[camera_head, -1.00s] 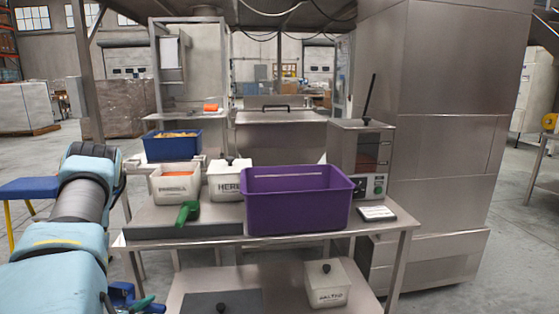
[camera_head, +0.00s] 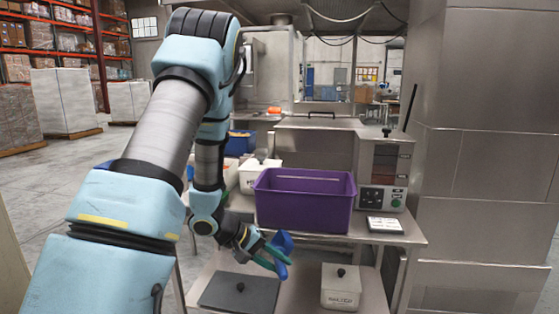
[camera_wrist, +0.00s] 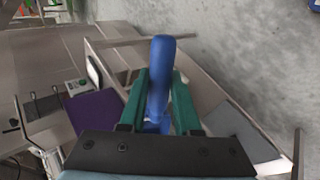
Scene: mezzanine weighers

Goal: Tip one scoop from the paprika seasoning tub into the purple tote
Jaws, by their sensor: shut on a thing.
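The purple tote (camera_head: 305,212) stands on the steel table, its inside partly in view and looking empty. It also shows in the wrist view (camera_wrist: 92,112). The white paprika tub (camera_head: 231,180) is left of it, mostly hidden behind my arm. My gripper (camera_head: 277,255) is in front of the table edge, below and left of the tote. It is shut on a blue scoop (camera_head: 284,243), which stands between the teal fingers in the wrist view (camera_wrist: 158,75). Whether the scoop holds anything cannot be told.
A white lidded tub (camera_head: 258,177) stands left of the tote. A blue bin (camera_head: 240,143) is behind. A sealing machine (camera_head: 387,170) and a small display (camera_head: 385,225) are right of the tote.

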